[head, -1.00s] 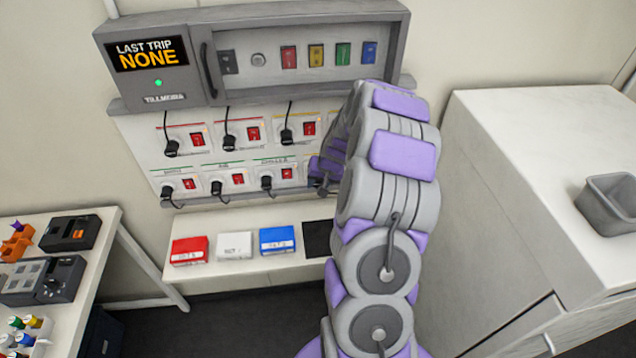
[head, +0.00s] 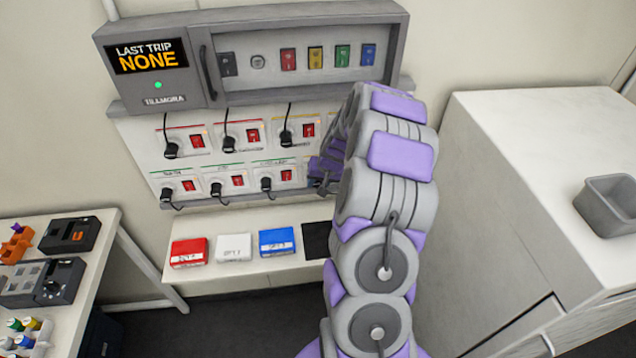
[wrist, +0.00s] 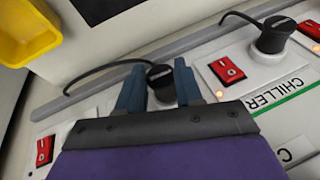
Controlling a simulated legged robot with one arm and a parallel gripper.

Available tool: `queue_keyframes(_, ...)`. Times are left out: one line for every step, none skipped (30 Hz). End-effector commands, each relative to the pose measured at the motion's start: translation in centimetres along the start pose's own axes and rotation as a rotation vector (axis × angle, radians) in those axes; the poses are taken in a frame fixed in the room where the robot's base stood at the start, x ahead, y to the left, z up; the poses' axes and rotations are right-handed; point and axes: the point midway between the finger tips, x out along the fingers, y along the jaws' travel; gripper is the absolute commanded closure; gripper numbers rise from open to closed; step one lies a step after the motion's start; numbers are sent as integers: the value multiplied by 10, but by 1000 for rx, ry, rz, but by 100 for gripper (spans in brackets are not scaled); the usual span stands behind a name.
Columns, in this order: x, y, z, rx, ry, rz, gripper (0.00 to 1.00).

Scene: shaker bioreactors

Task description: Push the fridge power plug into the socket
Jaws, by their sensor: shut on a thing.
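The black plug (wrist: 160,76) sits between the two blue fingers of my gripper (wrist: 157,70) in the wrist view, with its dark cable running off to the left. My gripper is shut on this plug, right at the white socket panel (wrist: 98,103). The socket face behind the plug is hidden by the fingers and gripper body, so I cannot tell how deep the plug sits.
A plug (wrist: 275,36) sits in the socket marked CHILLER, beside a red switch (wrist: 227,70). Another red switch (wrist: 44,150) is left of my gripper. Several plugged sockets fill the panel. Red (head: 188,252), white (head: 234,248) and blue (head: 277,241) boxes lie on the shelf below.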

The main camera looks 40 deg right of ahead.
Motion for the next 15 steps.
queue_keyframes(0, 0, -1, 0, 1, 0, 96)
queue_keyframes(0, 0, -2, 0, 1, 0, 96)
queue_keyframes(0, 0, -2, 0, 1, 0, 96)
queue_keyframes(0, 0, -2, 0, 1, 0, 96)
queue_keyframes(1, 0, -3, 0, 1, 0, 96)
queue_keyframes(1, 0, -4, 0, 1, 0, 96)
queue_keyframes(1, 0, -4, 0, 1, 0, 96)
queue_keyframes(1, 0, -4, 0, 1, 0, 96)
queue_keyframes(1, 0, -4, 0, 1, 0, 96)
queue_keyframes(1, 0, -4, 0, 2, 0, 63)
queue_keyframes(1, 0, -4, 0, 2, 0, 60)
queue_keyframes(1, 0, -4, 0, 2, 0, 56)
queue_keyframes(1, 0, -3, 0, 1, 0, 53)
queue_keyframes(1, 0, -3, 0, 1, 0, 51)
queue_keyframes(1, 0, -3, 0, 1, 0, 47)
